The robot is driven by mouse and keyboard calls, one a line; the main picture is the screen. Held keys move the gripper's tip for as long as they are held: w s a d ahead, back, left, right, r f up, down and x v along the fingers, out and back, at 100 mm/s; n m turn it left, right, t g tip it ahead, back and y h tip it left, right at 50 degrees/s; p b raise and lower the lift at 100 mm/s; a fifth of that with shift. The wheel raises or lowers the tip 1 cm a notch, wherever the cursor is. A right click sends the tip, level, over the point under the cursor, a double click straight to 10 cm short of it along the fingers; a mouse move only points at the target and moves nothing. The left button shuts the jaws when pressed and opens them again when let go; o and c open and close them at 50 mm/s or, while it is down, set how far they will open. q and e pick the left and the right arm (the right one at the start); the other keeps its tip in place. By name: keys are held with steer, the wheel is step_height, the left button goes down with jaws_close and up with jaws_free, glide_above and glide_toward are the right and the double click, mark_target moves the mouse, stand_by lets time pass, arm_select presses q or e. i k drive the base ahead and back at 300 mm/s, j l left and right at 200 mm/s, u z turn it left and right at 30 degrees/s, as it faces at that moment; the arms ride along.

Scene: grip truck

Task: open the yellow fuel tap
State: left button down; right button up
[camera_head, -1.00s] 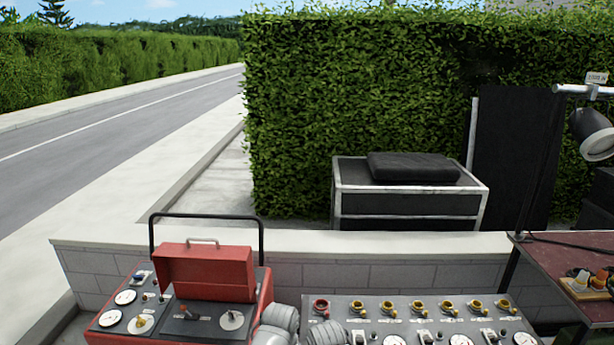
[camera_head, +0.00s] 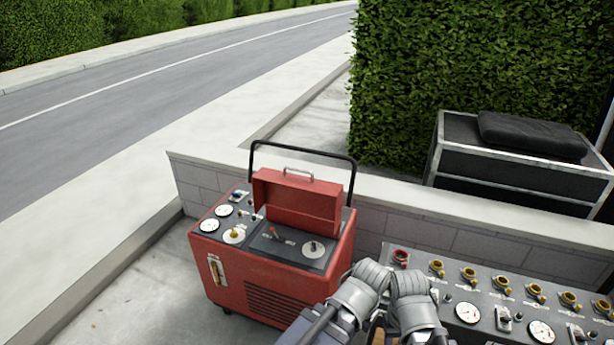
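The red generator (camera_head: 280,262) stands on the pavement left of centre, its small red lid raised. A yellow knob on a round white plate (camera_head: 234,235) sits on the left of its top panel, near two white gauges. A narrow upright plate with a yellowish part (camera_head: 214,271) is on its front face. I cannot tell from its shape which yellow part is the fuel tap. Grey links of my two arms rise at the bottom centre, right of the generator and apart from its knobs. Neither gripper's fingers can be seen.
A grey control panel (camera_head: 480,290) with several yellow-rimmed sockets and gauges lies right of my arms. A low block wall (camera_head: 440,228) runs behind the generator. A black handle bar (camera_head: 352,185) arches over its back. Pavement left of the generator (camera_head: 140,285) is clear.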

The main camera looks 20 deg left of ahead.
mark_target(234, 235)
steer(key=u, duration=1.2)
